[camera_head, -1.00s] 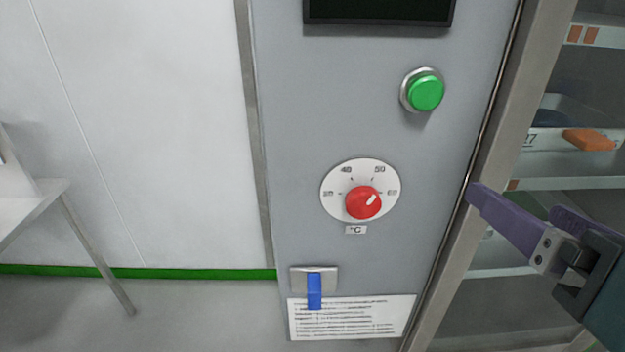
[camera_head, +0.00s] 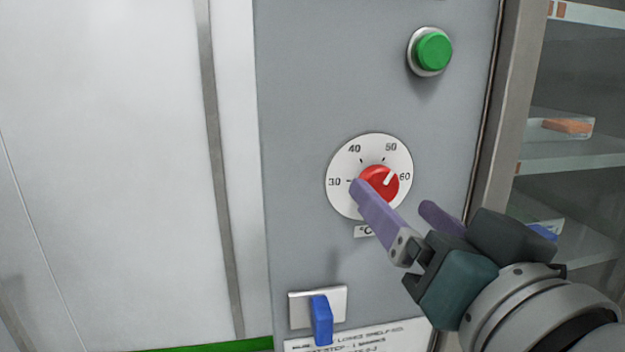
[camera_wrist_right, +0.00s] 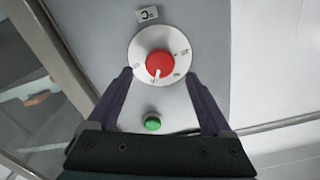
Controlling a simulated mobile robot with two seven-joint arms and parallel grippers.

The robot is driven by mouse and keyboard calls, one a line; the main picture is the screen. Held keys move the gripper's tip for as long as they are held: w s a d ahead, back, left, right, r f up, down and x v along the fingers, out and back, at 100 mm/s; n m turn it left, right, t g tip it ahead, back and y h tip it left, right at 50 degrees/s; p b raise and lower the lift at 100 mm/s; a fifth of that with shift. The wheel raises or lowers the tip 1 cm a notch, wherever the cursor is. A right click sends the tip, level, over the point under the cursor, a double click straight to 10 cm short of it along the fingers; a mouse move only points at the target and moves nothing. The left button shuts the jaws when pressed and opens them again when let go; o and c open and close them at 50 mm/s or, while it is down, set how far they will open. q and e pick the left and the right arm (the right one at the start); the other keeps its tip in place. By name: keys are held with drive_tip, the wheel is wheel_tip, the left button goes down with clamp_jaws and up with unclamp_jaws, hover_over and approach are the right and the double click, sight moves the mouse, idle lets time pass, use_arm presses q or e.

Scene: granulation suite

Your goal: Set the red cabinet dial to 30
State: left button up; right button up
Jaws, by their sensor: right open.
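The red dial (camera_head: 382,182) sits on a round white scale plate (camera_head: 345,200) marked 30, 40, 50 and 60 on the grey cabinet front. My right gripper (camera_head: 398,196) is open in front of the dial's lower part, one finger over the plate's lower left and the other to the right. In the right wrist view the red dial (camera_wrist_right: 159,63) shows ahead between the two spread fingers (camera_wrist_right: 158,82), and I see no contact. My left gripper is not in view.
A green button (camera_head: 433,51) is above the dial. A blue lever switch (camera_head: 321,319) is below left, over a printed label (camera_head: 365,337). At right, glass-fronted shelves (camera_head: 575,155) hold an orange item (camera_head: 567,126). The panel left of the dial is clear.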

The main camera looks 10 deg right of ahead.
sight(382, 188)
drive_tip(key=shift+w, duration=1.9)
drive_tip(key=shift+c, duration=0.3)
clamp_jaws()
